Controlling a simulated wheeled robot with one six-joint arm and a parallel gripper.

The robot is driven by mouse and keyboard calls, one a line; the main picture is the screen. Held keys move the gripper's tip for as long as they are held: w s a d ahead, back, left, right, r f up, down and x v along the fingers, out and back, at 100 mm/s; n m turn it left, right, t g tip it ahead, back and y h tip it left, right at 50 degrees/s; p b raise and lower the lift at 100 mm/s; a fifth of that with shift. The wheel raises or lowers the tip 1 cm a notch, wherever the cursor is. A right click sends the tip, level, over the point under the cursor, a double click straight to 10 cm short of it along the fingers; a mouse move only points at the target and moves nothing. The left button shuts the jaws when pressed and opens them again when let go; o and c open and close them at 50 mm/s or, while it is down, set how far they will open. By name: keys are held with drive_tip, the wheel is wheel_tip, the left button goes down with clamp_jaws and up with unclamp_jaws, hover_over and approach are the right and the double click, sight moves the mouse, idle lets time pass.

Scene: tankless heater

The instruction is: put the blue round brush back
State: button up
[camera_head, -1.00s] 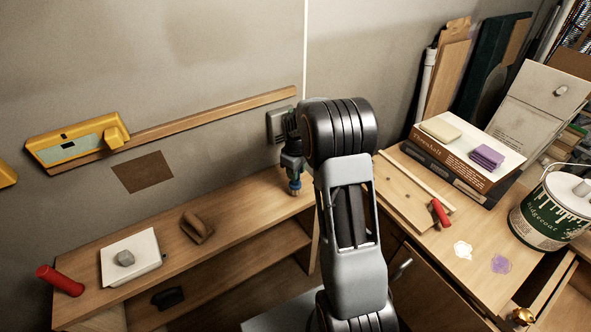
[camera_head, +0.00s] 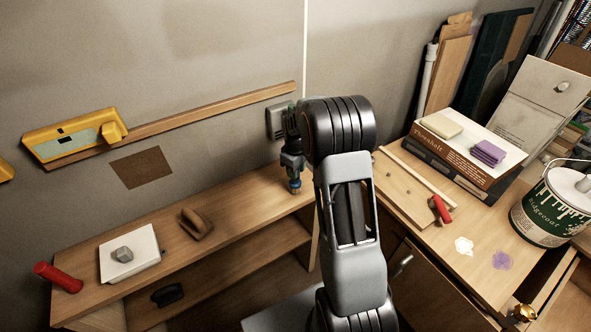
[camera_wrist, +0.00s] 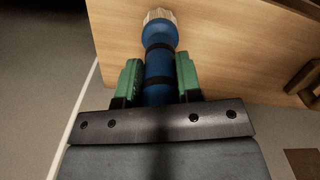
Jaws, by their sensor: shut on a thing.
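The blue round brush (camera_wrist: 160,66) has a blue handle with dark bands and a pale bristle tip. My gripper (camera_wrist: 158,80) is shut on its handle, with a green finger pad on each side. In the wrist view the bristle end points away from the gripper, over the wooden shelf top. In the head view my gripper (camera_head: 292,163) hangs near the right end of the shelf top, and the blue brush end (camera_head: 295,184) shows just below it. I cannot tell whether the bristles touch the wood.
The long wooden shelf (camera_head: 250,206) holds a brown wooden block (camera_head: 196,224), a white box with a grey lump (camera_head: 124,254) and a red cylinder (camera_head: 60,277). A grey wall plate (camera_head: 277,121) is behind my gripper. The right bench holds books (camera_head: 460,158) and a paint can (camera_head: 548,215).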

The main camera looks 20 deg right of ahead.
drive_tip(key=shift+f, duration=0.35)
drive_tip(key=o, duration=1.1)
drive_tip(key=shift+c, duration=0.2)
drive_tip(key=shift+r, duration=0.1)
wheel_tip(320, 180, up, 14)
drive_tip(key=shift+f+b, duration=0.15)
drive_tip(key=shift+b, duration=0.4)
